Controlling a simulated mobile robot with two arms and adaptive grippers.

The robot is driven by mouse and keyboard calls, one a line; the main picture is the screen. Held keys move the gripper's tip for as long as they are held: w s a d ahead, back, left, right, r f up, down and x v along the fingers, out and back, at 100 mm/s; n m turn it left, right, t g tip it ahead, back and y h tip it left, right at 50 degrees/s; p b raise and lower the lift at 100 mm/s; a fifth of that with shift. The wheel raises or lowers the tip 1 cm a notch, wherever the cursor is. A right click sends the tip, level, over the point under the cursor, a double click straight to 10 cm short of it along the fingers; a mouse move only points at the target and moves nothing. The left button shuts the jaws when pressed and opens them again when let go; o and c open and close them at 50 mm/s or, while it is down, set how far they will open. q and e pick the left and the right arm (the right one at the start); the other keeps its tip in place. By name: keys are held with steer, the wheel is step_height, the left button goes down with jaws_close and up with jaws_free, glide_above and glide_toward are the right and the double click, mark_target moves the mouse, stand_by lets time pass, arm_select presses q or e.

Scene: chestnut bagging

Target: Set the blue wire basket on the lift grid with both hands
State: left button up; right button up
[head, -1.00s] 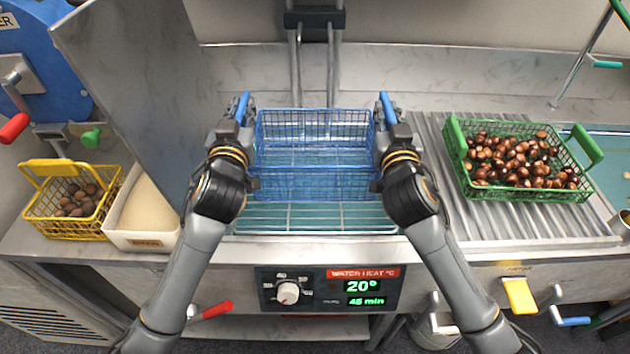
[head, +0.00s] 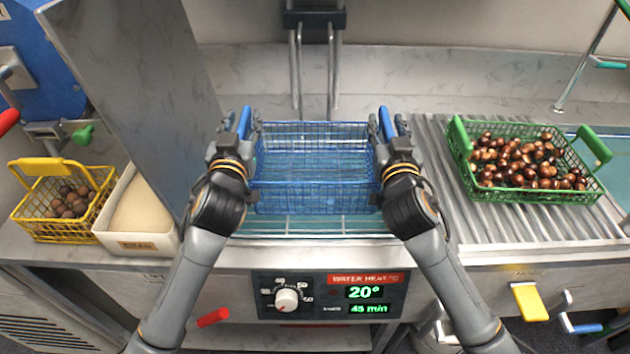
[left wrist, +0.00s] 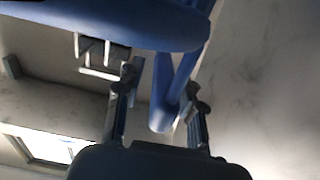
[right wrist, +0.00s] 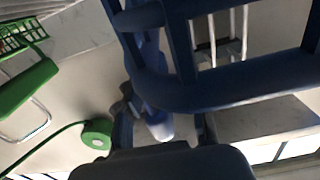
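The blue wire basket (head: 315,184) sits empty over the water basin at centre in the head view, level, above the lift grid (head: 300,232). Whether its bottom fully rests on the grid is hidden. My left gripper (head: 241,122) is at the basket's left handle; its fingers stand apart around the blue handle, also in the left wrist view (left wrist: 165,90). My right gripper (head: 388,124) is at the right handle; in the right wrist view its fingers stand apart with the blue handle (right wrist: 155,110) between them.
A green basket of chestnuts (head: 600,146) stands on the ribbed drainboard (head: 440,165) at right. A yellow basket (head: 38,167) and a cream bin (head: 139,243) stand at left beside a metal panel (head: 135,80). The lift posts (head: 331,70) rise behind the basin.

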steer(key=shift+s, duration=0.15)
arm_select(q)
steer(key=s, duration=1.2)
arm_select(e)
steer(key=s, duration=1.1)
steer(key=shift+s, duration=0.35)
steer(key=shift+f, duration=0.1)
